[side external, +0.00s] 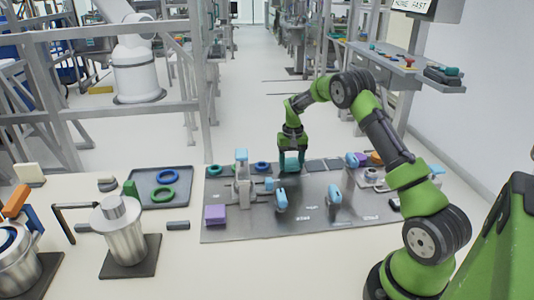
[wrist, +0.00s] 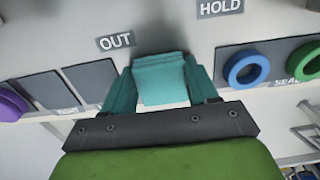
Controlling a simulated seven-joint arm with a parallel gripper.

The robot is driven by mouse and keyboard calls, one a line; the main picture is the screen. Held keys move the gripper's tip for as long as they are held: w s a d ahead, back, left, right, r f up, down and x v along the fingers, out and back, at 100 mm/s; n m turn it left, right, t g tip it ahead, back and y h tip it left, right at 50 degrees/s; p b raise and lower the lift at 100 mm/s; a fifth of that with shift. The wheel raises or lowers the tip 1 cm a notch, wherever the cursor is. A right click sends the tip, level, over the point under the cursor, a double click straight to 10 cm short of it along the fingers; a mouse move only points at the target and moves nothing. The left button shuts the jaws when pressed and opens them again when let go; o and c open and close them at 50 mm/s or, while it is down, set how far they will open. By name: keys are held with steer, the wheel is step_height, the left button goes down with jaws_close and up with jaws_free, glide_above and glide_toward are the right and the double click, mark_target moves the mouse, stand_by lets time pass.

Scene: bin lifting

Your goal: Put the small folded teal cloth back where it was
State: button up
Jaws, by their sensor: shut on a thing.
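The small folded teal cloth (wrist: 160,80) is pinched between the two teal fingers of my gripper (wrist: 162,88) in the wrist view. Its folded layers show at the upper edge. In the side external view the cloth (side external: 291,163) hangs at the tip of my gripper (side external: 292,153), over the far edge of the grey metal board (side external: 255,213). A dark shadow lies on the board beside the cloth in the wrist view. I cannot tell whether the cloth touches the board. The cloth's underside is hidden.
In the wrist view, dark square pads (wrist: 92,78) lie to the left, and a blue ring (wrist: 246,69) rests on another pad to the right. The "OUT" label (wrist: 115,41) is close by. A light-blue-topped fixture (side external: 242,178) stands on the board, left of my gripper.

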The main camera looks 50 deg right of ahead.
steer(key=shift+f, duration=0.1)
steer(key=o, duration=0.9)
steer(key=shift+o, duration=0.2)
